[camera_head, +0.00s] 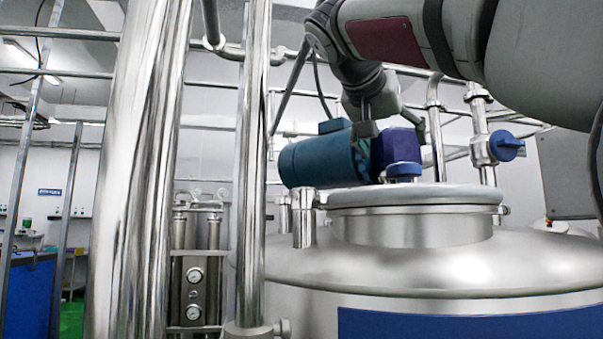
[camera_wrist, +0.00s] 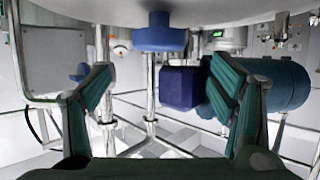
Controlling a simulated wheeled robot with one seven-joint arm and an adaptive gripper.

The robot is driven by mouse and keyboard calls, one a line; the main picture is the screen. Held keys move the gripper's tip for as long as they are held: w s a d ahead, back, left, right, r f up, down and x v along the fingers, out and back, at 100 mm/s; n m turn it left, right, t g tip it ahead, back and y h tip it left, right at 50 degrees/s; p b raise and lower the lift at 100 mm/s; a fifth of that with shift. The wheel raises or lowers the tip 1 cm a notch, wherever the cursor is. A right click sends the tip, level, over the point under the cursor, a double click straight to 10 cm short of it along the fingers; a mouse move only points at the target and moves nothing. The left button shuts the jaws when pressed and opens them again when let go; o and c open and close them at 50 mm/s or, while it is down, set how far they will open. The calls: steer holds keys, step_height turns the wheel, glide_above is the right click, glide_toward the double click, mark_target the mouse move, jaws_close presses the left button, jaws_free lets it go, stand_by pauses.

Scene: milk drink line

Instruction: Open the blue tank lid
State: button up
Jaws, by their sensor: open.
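The blue tank lid handle (camera_head: 404,170) is a blue knob on top of the round silver lid (camera_head: 415,197). The lid sits flat on the tank neck. In the wrist view the picture is inverted: the pale lid (camera_wrist: 215,10) is at the top, with the blue knob (camera_wrist: 160,35) hanging from it. My gripper (camera_wrist: 161,72) is open and empty, with a green finger to each side. The knob appears between the fingertips and slightly above them in the picture, with no visible contact.
A teal motor (camera_head: 322,160) with a dark blue housing (camera_head: 397,147) shows behind the knob, also in the wrist view (camera_wrist: 270,85). A blue valve (camera_head: 506,146) is at right. A thick steel pipe (camera_head: 145,170) stands at left.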

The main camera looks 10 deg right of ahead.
mark_target(404, 167)
steer(key=x, duration=0.9)
steer(key=shift+d+f, duration=0.1)
steer(key=shift+d, duration=0.05)
